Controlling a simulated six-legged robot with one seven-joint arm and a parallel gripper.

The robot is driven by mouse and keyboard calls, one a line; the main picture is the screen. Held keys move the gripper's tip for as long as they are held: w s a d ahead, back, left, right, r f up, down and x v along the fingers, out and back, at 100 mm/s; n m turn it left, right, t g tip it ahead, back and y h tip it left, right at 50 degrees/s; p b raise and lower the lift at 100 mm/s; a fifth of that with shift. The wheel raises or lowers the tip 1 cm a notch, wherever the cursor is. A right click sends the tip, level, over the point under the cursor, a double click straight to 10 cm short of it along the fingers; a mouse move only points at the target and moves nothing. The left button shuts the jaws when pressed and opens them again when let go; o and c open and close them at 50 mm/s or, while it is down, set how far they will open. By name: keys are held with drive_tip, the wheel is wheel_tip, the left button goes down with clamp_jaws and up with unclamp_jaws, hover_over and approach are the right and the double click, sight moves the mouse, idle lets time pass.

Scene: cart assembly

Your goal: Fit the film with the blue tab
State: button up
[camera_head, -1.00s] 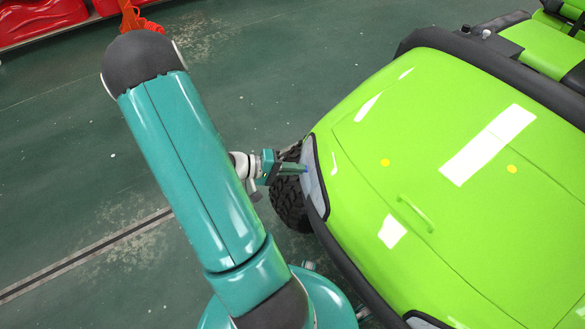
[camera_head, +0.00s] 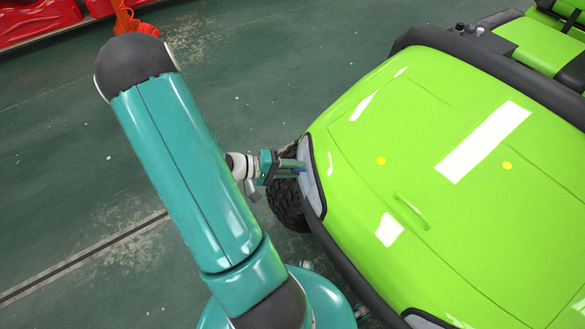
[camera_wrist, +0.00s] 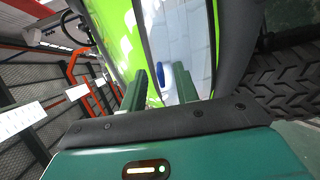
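The blue tab (camera_wrist: 160,72) stands on the pale front lamp (camera_wrist: 185,28) of the green cart, between my finger tips in the wrist view. In the head view the tab (camera_head: 299,170) is a small blue spot at the lamp's (camera_head: 311,186) edge. The film itself is clear and its outline cannot be told apart from the lamp surface. My gripper (camera_wrist: 161,80) is open, with a finger on each side of the tab and a gap around it. In the head view my gripper (camera_head: 300,166) is right at the lamp.
The green cart hood (camera_head: 420,150) fills the right side, with a dark bumper (camera_head: 335,250) along its front. A black tire (camera_head: 288,203) is close under my gripper. Red parts (camera_head: 35,22) lie far back left. The floor at left is clear.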

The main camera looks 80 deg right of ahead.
drive_tip(key=v, duration=1.3)
drive_tip(key=shift+w+a+r, duration=0.15)
drive_tip(key=shift+w+r, duration=0.05)
drive_tip(key=shift+w, duration=0.1)
drive_tip(key=w+a+r+n+t+y, duration=0.2)
drive_tip(key=a+r+t, duration=0.4)
drive_tip(key=a, duration=0.5)
drive_tip(key=w+a+r+n+t+y, duration=0.2)
drive_tip(key=w+a+r+n+t, duration=0.2)
drive_tip(key=a, duration=0.7)
drive_tip(key=w+a+r+n+t+y, duration=0.2)
drive_tip(key=a+r+n+t, duration=0.5)
drive_tip(key=a+r, duration=0.5)
drive_tip(key=shift+w+t, duration=0.55)
drive_tip(key=shift+t, duration=0.25)
